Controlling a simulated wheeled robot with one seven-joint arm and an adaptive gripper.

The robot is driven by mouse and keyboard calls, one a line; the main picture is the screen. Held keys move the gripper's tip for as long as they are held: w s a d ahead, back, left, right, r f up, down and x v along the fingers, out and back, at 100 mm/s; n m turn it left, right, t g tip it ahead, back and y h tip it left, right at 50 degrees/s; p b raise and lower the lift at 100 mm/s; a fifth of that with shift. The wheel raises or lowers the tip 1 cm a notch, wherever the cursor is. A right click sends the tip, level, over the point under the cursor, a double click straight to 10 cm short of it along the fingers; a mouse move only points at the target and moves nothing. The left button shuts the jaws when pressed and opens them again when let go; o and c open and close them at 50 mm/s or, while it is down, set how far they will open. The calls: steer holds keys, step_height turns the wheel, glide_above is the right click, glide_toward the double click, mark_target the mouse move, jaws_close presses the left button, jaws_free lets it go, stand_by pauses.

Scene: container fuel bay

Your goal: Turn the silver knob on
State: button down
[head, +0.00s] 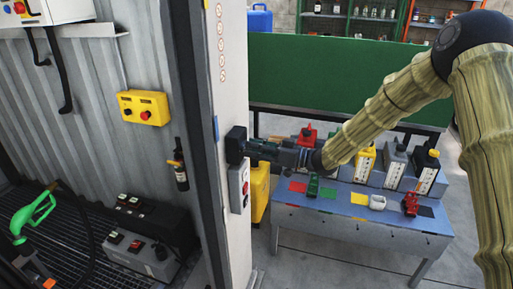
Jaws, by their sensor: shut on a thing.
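A black box (236,144) is fixed to the edge of the pale post, left of centre. My gripper (249,148) reaches in from the right and is shut at the front of this box. The silver knob does not show; the fingers cover the place on the box where they grip. I cannot see which way the knob is turned.
A grey box with a red button (245,188) is on the post just below my gripper. A table (340,213) with coloured mats and canisters stands below my arm. A yellow control box (144,108) and a green fuel nozzle (33,212) are at the left.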

steer(key=shift+m, duration=0.6)
steer(key=c, duration=1.2)
jaws_free()
steer(key=shift+a, duration=0.1)
steer(key=v, duration=1.2)
steer(key=shift+f, duration=0.1)
